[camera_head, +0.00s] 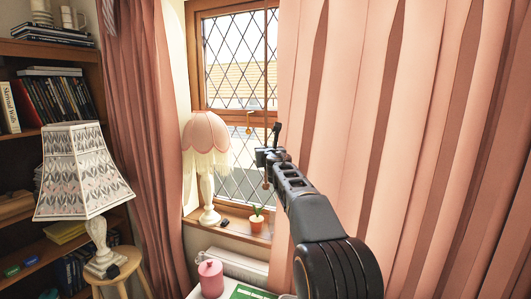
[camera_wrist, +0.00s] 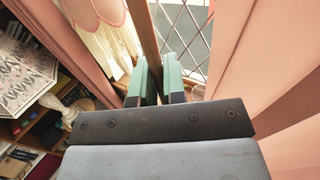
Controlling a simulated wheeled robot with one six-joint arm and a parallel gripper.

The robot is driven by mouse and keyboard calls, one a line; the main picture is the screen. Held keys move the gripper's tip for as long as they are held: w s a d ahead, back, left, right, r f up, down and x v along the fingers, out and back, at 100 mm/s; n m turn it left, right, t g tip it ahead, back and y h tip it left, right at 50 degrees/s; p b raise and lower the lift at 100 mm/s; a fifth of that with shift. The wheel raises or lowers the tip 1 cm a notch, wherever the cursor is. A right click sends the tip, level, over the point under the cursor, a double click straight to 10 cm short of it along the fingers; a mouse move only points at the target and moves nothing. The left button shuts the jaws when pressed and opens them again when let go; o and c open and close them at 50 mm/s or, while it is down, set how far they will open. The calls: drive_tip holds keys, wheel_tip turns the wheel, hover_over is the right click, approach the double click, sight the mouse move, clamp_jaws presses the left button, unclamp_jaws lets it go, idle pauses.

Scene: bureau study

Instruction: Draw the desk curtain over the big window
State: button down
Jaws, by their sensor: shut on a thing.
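The big window (camera_head: 239,62) has diamond-leaded panes in a wooden frame. Its left part shows bare, and the pink right curtain (camera_head: 345,110) hangs in folds over the right. A pink left curtain (camera_head: 145,90) hangs gathered at the left side. A thin brown draw rod (camera_head: 266,60) hangs upright by the right curtain's leading edge. My gripper (camera_head: 268,156) is shut on this rod near its lower end. In the wrist view the green-padded fingers (camera_wrist: 158,82) stand either side of a brown bar (camera_wrist: 148,35), seemingly the rod; the contact is partly hidden.
A pink fringed lamp (camera_head: 208,150) and a small potted plant (camera_head: 257,215) stand on the sill (camera_head: 228,231). A patterned lamp (camera_head: 85,175) stands on a stool at left, before a bookcase (camera_head: 95,45). A pink jar (camera_head: 210,277) stands below the window.

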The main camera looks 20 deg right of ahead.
drive_tip(key=c, duration=1.2)
unclamp_jaws()
drive_tip(key=s+a+b, duration=0.1)
drive_tip(key=s+b, duration=0.3)
drive_tip(key=s, duration=0.9)
drive_tip(key=shift+s+a, duration=0.4)
